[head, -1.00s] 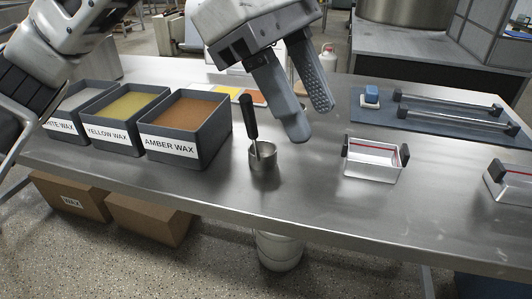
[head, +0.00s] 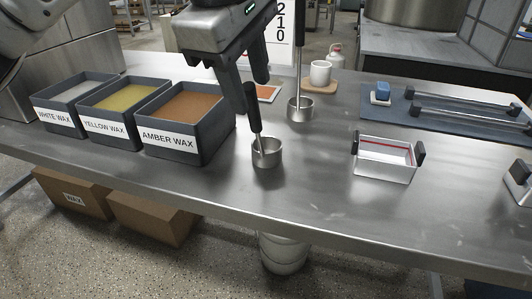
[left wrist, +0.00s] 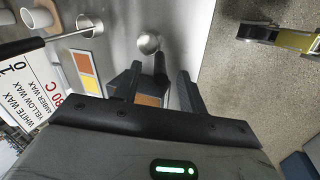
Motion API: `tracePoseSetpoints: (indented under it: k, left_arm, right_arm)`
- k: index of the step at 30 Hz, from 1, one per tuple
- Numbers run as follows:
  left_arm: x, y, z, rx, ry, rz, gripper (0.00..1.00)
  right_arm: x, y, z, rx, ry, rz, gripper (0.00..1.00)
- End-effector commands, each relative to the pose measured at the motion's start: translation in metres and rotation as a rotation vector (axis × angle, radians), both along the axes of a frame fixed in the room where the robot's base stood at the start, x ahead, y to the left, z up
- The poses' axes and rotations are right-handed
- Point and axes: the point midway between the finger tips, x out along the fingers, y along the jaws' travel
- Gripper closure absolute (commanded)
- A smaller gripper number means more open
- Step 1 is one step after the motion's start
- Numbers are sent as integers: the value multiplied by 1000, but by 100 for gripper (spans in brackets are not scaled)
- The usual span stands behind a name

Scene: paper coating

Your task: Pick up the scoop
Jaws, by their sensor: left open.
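The scoop, a small metal cup (head: 267,153) with an upright, slightly tilted black handle, stands on the steel table right of the amber wax tub. Its cup also shows in the left wrist view (left wrist: 149,42), seen from above. My left gripper (head: 250,93) is open at the top of the black handle. In the left wrist view the handle runs between the two open fingers (left wrist: 157,78); I cannot tell whether either finger touches it. My right gripper is not in view.
Tubs of white, yellow and amber wax (head: 184,120) stand at left. A second metal cup with a long upright handle (head: 300,110) stands behind the scoop, near a white mug (head: 320,73). A clear tray with black grips (head: 384,160) stands right. Bare table lies in front.

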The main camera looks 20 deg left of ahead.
Motion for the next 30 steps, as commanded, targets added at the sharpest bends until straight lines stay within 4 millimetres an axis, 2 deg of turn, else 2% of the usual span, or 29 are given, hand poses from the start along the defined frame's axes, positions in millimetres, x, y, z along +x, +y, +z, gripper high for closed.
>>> tracePoseSetpoints:
  k: [4,12,21,22,26,30]
  left_arm:
    - [3,1,-10,1,1,1,58]
    - [15,1,-47,1,3,0,58]
    - [17,0,-52,-2,0,-1,58]
    - [17,0,-52,-2,0,-1,61]
    - [17,1,-52,-2,0,-1,97]
    - [17,1,-51,-2,0,0,100]
  right_arm:
    - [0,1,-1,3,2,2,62]
    - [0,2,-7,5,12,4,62]
    - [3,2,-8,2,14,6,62]
    - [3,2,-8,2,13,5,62]
    - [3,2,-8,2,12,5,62]
    - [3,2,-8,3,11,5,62]
